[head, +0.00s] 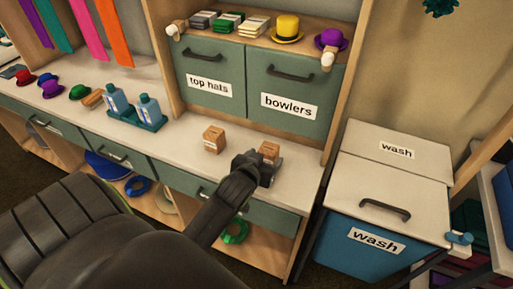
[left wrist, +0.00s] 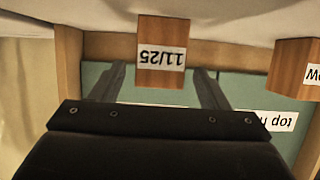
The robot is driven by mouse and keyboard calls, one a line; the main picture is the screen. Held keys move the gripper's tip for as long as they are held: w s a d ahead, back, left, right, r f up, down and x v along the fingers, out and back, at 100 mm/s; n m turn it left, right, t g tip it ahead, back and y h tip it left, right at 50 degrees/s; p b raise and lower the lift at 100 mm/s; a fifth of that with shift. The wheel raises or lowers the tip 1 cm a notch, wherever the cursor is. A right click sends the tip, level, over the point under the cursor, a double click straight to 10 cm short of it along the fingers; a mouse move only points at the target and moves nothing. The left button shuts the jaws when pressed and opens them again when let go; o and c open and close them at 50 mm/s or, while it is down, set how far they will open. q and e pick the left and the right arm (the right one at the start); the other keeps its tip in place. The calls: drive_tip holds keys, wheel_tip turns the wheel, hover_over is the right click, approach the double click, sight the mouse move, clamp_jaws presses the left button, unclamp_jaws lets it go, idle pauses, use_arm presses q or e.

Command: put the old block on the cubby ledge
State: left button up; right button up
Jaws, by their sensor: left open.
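Two small wooden blocks stand on the white counter. The near block (head: 268,150) is at my left gripper (head: 266,168). In the left wrist view this block (left wrist: 163,45) carries an upside-down label reading 11/25. The open fingers of the left gripper (left wrist: 162,72) flank its line, with gaps on both sides; I cannot tell how deep it sits between them. The other block (head: 214,139) is to the left; in the left wrist view it (left wrist: 295,65) is cut off, its label only partly visible. A wooden ledge (head: 225,37) runs above the green bins. My right gripper is out of view.
Bins labelled top hats (head: 209,70) and bowlers (head: 292,86) stand behind the blocks. Blue bottles (head: 149,110) stand left. A wash bin (head: 365,250) is right.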

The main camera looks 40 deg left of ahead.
use_arm(q)
drive_tip(key=v, duration=0.6)
drive_tip(key=shift+s+d, duration=0.1)
drive_tip(key=shift+s, duration=0.05)
idle(0.3)
